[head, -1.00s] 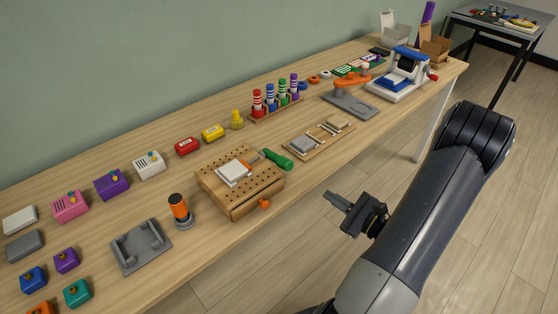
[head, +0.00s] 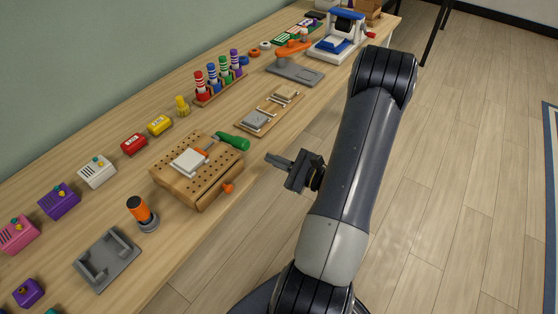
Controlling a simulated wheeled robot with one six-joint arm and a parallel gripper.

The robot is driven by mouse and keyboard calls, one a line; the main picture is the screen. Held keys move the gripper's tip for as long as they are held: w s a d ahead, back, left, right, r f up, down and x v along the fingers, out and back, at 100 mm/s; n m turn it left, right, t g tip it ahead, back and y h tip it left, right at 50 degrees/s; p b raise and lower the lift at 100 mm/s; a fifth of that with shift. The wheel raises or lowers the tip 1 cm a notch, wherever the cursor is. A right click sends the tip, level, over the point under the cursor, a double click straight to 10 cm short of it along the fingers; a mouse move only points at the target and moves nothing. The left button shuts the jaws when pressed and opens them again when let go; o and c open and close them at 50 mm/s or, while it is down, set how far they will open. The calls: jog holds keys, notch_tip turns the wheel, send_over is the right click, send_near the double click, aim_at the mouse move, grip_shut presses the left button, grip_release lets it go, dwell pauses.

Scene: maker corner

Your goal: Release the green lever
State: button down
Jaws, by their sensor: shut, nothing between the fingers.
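The green lever (head: 232,141) is a bottle-green handle lying low at the back right edge of a drilled wooden block (head: 205,188). A thin orange and metal part beside it reaches towards a pale flat piece (head: 189,162) on the block's top. My gripper (head: 270,157) is shut and empty. In the picture it is to the right of the lever and slightly lower, beyond the bench's front edge, with a clear gap between them. Its fingers point left, towards the bench.
An orange knob (head: 228,187) sticks out of the block's front. An orange-topped cylinder (head: 139,209) and a grey cradle (head: 107,259) stand to the left. A wooden board with grey plates (head: 270,112) lies behind the lever. Open floor (head: 460,200) is at the right.

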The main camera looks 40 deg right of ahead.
aim_at(255, 159)
jog(key=shift+p+x, duration=0.3)
jog(key=shift+x, duration=3)
jog(key=shift+r, duration=0.15)
